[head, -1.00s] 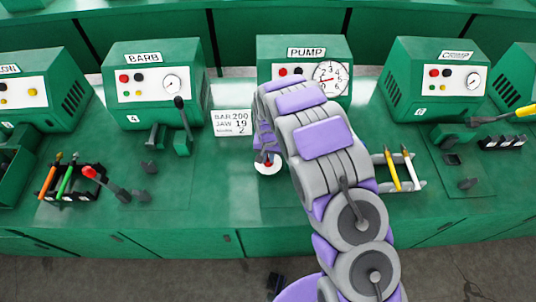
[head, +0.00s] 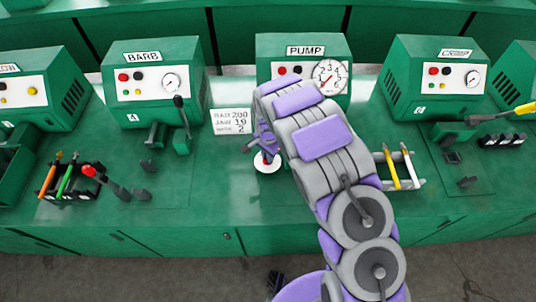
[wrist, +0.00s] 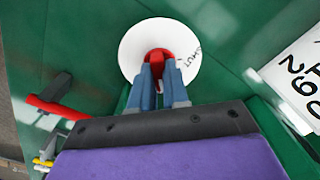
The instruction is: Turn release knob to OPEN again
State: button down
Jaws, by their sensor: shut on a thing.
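The release knob is a red knob (wrist: 157,55) on a round white disc (wrist: 133,48) in the wrist view. The word SHUT is on the disc's right side; I see no OPEN mark, and the lower part of the disc is hidden by my fingers. My gripper (wrist: 161,76) is shut on the red knob, with one blue-grey finger on each side. In the head view the knob (head: 267,158) and disc (head: 267,168) are on the bench in front of the PUMP box (head: 342,45), with my gripper (head: 266,150) over them.
The pump gauge (head: 330,77) has a red needle. A printed card (head: 231,121) stands left of the knob. A rack with yellow and white handled tools (head: 393,172) is at right. A red-ended lever (head: 90,171) is at left, beside a tool rack.

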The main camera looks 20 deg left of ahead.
jog(key=shift+a+r, duration=0.1)
jog(key=shift+a, duration=0.05)
jog(key=c, duration=1.1)
grip_release()
jog(key=shift+a, duration=0.1)
jog(key=shift+r, duration=0.3)
notch_tip(320, 180, up, 16)
jog(key=shift+r+p, duration=0.25)
jog(key=shift+p, duration=0.55)
